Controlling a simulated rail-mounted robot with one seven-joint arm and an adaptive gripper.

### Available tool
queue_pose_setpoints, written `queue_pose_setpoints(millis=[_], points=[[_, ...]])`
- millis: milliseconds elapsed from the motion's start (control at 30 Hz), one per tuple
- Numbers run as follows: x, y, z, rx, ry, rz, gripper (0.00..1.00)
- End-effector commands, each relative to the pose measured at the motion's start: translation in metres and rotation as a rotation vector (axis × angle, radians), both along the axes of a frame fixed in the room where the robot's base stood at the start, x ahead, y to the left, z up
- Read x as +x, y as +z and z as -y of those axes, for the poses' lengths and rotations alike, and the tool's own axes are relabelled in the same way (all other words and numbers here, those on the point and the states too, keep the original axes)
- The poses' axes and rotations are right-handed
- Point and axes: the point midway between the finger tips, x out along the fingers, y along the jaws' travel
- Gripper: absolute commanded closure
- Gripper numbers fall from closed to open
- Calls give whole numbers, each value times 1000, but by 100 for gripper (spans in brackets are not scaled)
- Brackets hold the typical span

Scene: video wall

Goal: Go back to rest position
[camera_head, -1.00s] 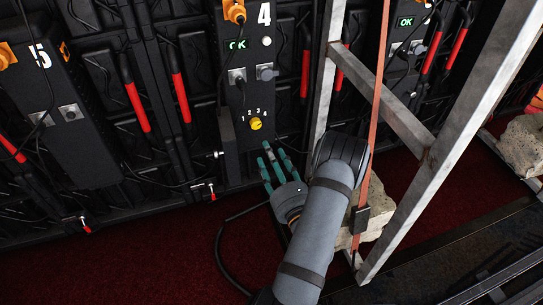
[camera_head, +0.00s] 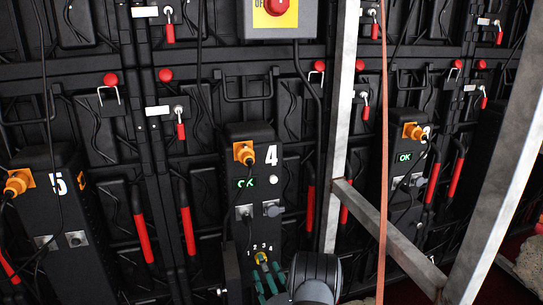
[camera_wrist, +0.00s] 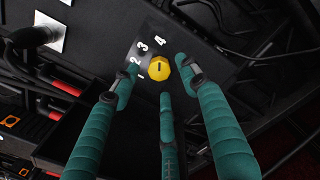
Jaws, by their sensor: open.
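My gripper (camera_head: 268,278) is low in the head view, in front of the lower part of unit 4 (camera_head: 250,180); most of my arm is below the frame. In the wrist view its teal fingers (camera_wrist: 158,85) are spread open around a yellow knob (camera_wrist: 159,68) with a dark mark. The knob sits on a dark panel numbered 1 to 4. The fingers hold nothing; I cannot tell whether any tip touches the knob. The knob also shows in the head view (camera_head: 261,257), just above the fingers.
A metal frame post (camera_head: 343,120) and its slanted brace (camera_head: 390,235) stand right of my arm, with an orange strap (camera_head: 382,150). Unit 5 (camera_head: 60,200) is at left, another OK unit (camera_head: 405,170) at right. A red button box (camera_head: 278,18) is above. Cables hang in front of the wall.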

Motion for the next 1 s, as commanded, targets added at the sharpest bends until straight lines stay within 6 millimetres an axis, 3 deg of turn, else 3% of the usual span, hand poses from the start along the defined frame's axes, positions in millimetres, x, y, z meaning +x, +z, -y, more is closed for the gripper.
queue_pose_setpoints(millis=[233,600,833,1000], points=[[22,0,-7,0,1,0,55],[25,0,-8,-6,0,2,55],[18,0,-6,0,0,-2,55],[-2,-1,1,2,-1,-3,55]])
